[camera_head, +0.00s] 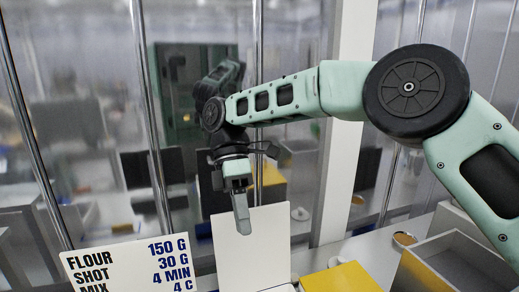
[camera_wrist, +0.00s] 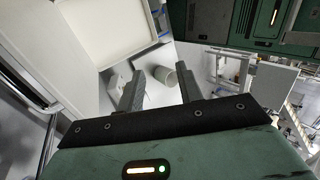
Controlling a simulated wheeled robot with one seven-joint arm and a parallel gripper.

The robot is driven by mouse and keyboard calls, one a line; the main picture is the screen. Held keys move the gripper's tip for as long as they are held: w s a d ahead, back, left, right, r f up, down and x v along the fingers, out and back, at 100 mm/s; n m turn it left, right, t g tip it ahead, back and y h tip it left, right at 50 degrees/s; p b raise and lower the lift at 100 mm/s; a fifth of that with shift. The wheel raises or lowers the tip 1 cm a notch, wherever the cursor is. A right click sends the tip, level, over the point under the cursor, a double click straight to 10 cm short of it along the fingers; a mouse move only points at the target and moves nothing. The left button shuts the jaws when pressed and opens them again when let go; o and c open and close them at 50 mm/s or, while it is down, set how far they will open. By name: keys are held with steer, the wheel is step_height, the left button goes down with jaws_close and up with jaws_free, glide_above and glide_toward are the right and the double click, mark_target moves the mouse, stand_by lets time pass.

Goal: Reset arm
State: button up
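My arm comes in from the right in the head view and bends down to my gripper (camera_head: 242,222), which hangs in front of a blank white panel. Only one finger shows clearly there. In the wrist view the two fingers of my gripper (camera_wrist: 160,69) stand well apart with nothing held between them.
A sign with recipe text (camera_head: 130,265) stands at the lower left. A yellow block (camera_head: 342,278) and an open grey box (camera_head: 455,262) are at the lower right. A small round dish (camera_head: 404,239) lies behind the box. Upright metal posts stand behind.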

steer(key=s+d+f+m+t+y+b, duration=0.1)
steer(key=s+d+f+m+t+b, duration=0.2)
steer(key=s+d+f+m+b, duration=0.3)
steer(key=s+d+f+m+t+y+b, duration=0.1)
steer(key=s+d+f+m+t+b, duration=0.2)
steer(key=s+d+f+m+b, duration=0.4)
steer(key=s+d+f+b, duration=0.1)
steer(key=s+d+f, duration=0.3)
steer(key=s, duration=0.4)
steer(key=shift+s+d+f+t+y, duration=0.3)
steer(key=shift+s+f+y, duration=0.1)
steer(key=shift+f, duration=0.4)
steer(key=shift+a, duration=0.1)
